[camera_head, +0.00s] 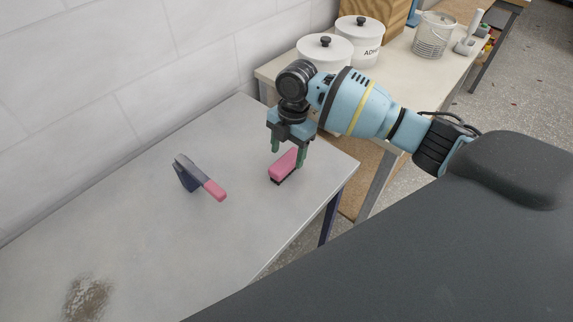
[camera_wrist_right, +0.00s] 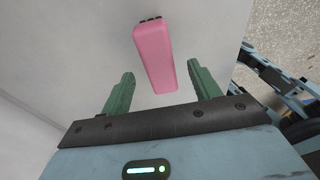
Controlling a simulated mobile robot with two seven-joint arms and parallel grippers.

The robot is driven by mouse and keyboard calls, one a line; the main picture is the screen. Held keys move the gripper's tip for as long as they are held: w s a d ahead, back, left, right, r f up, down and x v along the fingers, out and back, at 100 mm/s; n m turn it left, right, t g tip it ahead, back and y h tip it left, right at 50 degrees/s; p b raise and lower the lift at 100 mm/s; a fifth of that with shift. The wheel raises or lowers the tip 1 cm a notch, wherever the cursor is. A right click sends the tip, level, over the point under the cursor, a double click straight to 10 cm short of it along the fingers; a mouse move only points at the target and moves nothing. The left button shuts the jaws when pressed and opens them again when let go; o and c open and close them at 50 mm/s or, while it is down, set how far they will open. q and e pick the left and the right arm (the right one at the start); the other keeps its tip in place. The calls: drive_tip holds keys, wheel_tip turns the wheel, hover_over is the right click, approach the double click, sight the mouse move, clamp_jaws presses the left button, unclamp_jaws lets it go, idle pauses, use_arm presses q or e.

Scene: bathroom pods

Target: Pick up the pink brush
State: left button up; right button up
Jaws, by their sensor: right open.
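The pink brush (camera_head: 284,167) lies on the white table near its right end, pink back up and dark bristles below. In the right wrist view the pink brush (camera_wrist_right: 154,58) lies ahead of the fingers, its near end between them in the picture. My right gripper (camera_head: 288,158) points down over the brush. Its green fingers are open, and the right wrist view shows them apart with nothing held (camera_wrist_right: 163,92). I cannot tell the exact height of the fingertips above the brush. My left gripper is not in view.
A grey scraper-like tool with a pink handle (camera_head: 214,190) stands on the table (camera_head: 150,255) left of the brush. A wall (camera_head: 130,80) runs behind. White lidded canisters (camera_head: 360,38) stand on a second table at the back right. The table's front left is clear apart from a brown stain.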

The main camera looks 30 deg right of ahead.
sight(287, 160)
drive_tip(key=shift+a+f, duration=0.15)
drive_tip(key=shift+f, duration=0.7)
drive_tip(key=shift+a+f, duration=0.1)
drive_tip(key=shift+f, duration=0.75)
drive_tip(key=shift+s, duration=0.1)
drive_tip(key=c, duration=1.1)
